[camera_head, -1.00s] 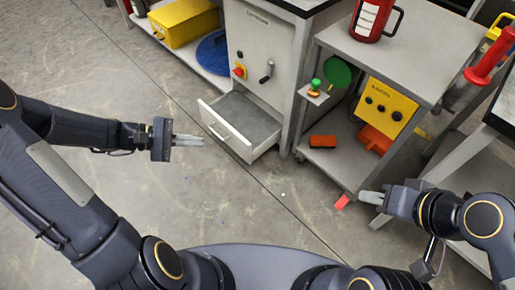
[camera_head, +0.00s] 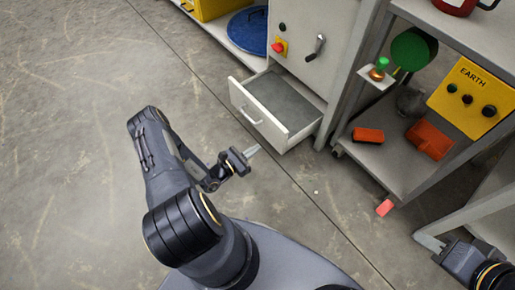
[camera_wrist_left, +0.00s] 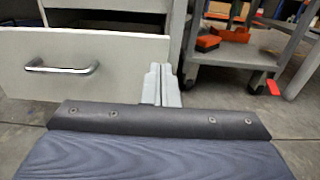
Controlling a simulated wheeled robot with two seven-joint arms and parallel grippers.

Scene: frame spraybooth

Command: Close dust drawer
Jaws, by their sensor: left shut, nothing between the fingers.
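The dust drawer (camera_head: 257,117) is pulled out at the bottom of a grey cabinet (camera_head: 322,52). Its inside is empty and its front has a bar handle. In the left wrist view the drawer front (camera_wrist_left: 115,72) fills the upper left, with the metal handle (camera_wrist_left: 62,69) on it. My left gripper (camera_head: 252,151) is shut and empty, low in front of the drawer. In the left wrist view its fingers (camera_wrist_left: 161,84) appear at the drawer front's right end; I cannot tell if they touch.
A grey trolley right of the drawer holds a yellow control box (camera_head: 472,97), an orange bin (camera_head: 430,139) and an orange block (camera_head: 368,135). A red tag (camera_head: 384,208) is by its lower edge. A blue lid (camera_head: 248,29) is at the back. Floor on the left is clear.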

